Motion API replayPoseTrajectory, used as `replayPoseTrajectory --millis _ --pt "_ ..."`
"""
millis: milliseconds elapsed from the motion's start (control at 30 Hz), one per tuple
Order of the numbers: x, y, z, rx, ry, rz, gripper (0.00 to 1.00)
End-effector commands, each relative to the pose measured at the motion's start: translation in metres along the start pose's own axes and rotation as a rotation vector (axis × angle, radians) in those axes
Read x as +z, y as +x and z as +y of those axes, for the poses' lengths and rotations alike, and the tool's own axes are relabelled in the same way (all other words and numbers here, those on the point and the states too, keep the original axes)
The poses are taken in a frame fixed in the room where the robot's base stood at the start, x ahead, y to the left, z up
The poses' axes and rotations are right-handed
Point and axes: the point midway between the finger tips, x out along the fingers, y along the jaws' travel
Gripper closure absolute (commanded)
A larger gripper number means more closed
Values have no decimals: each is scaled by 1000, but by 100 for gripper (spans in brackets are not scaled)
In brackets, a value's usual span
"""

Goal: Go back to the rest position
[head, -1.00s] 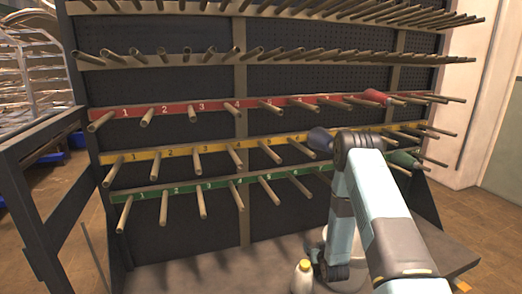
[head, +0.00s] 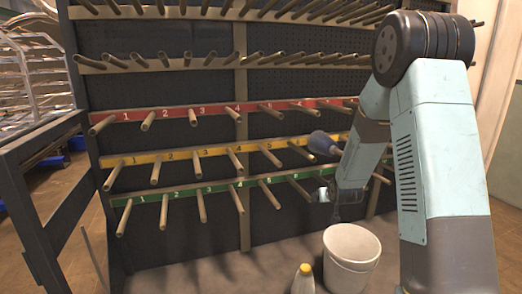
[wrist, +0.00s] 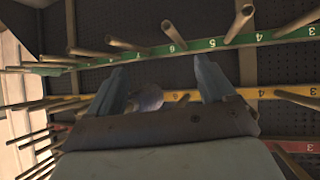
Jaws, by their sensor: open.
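My arm is raised and bent at the right of the head view.
The peg rack has red (head: 170,112), yellow (head: 215,150) and green (head: 210,187) numbered strips, its pegs jutting forward. Below stand a white bucket (head: 351,258) and a yellow-capped bottle (head: 303,280). A dark metal frame (head: 35,190) stands at left.

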Motion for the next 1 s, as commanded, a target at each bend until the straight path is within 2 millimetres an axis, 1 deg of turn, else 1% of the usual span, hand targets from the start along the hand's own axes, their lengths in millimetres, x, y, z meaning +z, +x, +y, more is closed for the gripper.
replayPoseTrajectory --millis 33,200,367,400,533,767,1000 --pt "-10 -15 1 3 1 -6 17" --pt "-28 -60 2 10 9 -53 17" --pt "-41 -105 2 16 18 -95 17" --pt "-43 -116 2 17 21 -106 17" --pt "-49 -154 2 20 28 -140 17" --pt "-50 -222 -1 23 45 -201 17" --pt "-40 -293 -5 22 62 -266 17"
